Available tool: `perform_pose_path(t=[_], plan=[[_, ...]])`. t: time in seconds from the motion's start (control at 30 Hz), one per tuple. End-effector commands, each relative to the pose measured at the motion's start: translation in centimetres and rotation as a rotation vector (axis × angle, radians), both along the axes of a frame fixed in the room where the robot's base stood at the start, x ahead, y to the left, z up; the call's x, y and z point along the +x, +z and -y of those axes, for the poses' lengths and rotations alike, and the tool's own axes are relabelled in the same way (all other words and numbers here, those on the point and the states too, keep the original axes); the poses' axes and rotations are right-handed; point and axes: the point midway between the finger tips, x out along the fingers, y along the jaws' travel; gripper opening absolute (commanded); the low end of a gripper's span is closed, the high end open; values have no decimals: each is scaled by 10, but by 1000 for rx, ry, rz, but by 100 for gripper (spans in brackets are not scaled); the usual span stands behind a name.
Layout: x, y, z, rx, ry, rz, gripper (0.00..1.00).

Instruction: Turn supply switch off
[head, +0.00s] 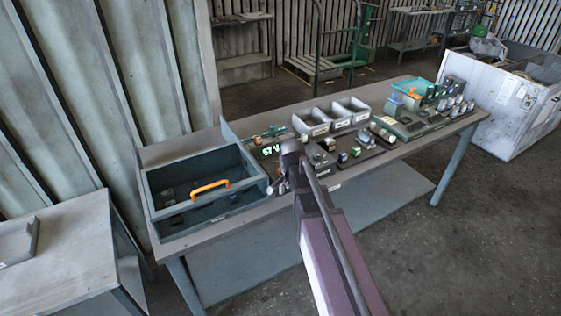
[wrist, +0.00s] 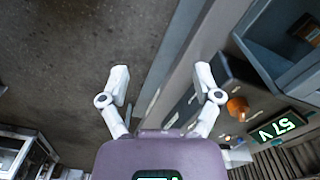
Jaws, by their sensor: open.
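A power supply with a green lit display (head: 270,150) reading 57 V sits on the workbench, behind my wrist in the head view. The display also shows in the wrist view (wrist: 278,128), with an orange round part (wrist: 237,108) beside it. I cannot tell which part is the supply switch; my arm hides some of the supply's front. My gripper (wrist: 163,80) is open and empty, its two white fingers apart. Its right finger overlaps the supply's edge in the wrist view; the left one is over the floor. In the head view the gripper (head: 278,186) is at the bench's front edge.
A blue-grey open box (head: 205,208) with an orange handle stands left on the workbench (head: 172,151). Grey bins (head: 312,122) stand behind the supply. Several small parts lie on dark boards to the right. The floor in front of the bench is clear.

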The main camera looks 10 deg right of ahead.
Motion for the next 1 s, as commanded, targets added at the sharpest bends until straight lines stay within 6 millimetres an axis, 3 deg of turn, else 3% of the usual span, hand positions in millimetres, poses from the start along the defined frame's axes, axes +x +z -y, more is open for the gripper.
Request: perform_pose_path(t=[0.03,0.1,0.6,0.8,1.0], plan=[[18,16,0,0,-76,0,82],[34,26,0,0,-186,0,82],[142,94,1,0,-955,1,82],[165,107,2,0,-1139,0,82],[170,109,2,0,-1200,0,82]])
